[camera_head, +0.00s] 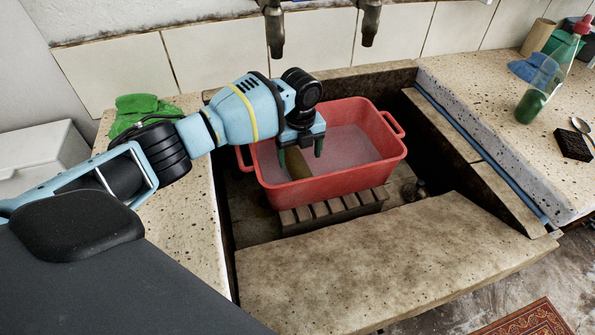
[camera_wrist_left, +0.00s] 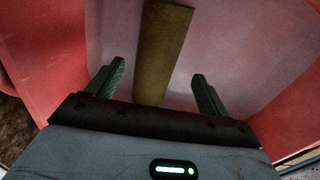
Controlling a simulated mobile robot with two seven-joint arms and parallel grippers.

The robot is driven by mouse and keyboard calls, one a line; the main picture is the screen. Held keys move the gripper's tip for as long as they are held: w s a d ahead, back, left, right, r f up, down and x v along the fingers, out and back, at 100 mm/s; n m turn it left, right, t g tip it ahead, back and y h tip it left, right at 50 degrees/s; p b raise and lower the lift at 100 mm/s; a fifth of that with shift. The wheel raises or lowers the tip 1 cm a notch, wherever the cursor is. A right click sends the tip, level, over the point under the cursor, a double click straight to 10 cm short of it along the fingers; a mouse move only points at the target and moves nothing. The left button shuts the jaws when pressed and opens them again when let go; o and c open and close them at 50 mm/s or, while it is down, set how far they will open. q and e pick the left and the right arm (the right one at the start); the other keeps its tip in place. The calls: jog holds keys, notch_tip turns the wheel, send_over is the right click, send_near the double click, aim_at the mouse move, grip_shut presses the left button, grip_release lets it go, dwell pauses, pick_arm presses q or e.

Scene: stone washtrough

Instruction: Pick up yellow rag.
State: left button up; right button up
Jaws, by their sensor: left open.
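The yellow rag (camera_head: 298,163) is a dull mustard strip inside the red basin (camera_head: 338,187), which stands in the stone trough. In the left wrist view the rag (camera_wrist_left: 162,50) lies lengthwise on the basin's pale bottom, between and beyond my fingers. My left gripper (camera_head: 301,157) points down into the basin above the rag; its two dark green fingers are apart. In the wrist view the left gripper (camera_wrist_left: 158,85) is open and empty. In the head view the gripper partly hides the rag. My right gripper is in neither view.
The basin rests on a slatted wooden rack (camera_head: 334,208). Two metal taps (camera_head: 274,30) hang above the trough. A green cloth (camera_head: 140,108) lies on the left ledge. A green bottle (camera_head: 535,98), a black sponge (camera_head: 573,145) and a spoon stand or lie on the right counter.

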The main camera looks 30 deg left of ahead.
aim_at(298, 164)
pick_arm(q)
jog(key=shift+s+a+f, duration=0.1)
jog(key=shift+s+f, duration=0.1)
jog(key=shift+f, duration=1.1)
jog(key=shift+s+f, duration=0.2)
jog(key=shift+f, duration=1.1)
jog(key=shift+c, duration=0.3)
jog(key=c, duration=1.1)
jog(key=shift+r, duration=0.2)
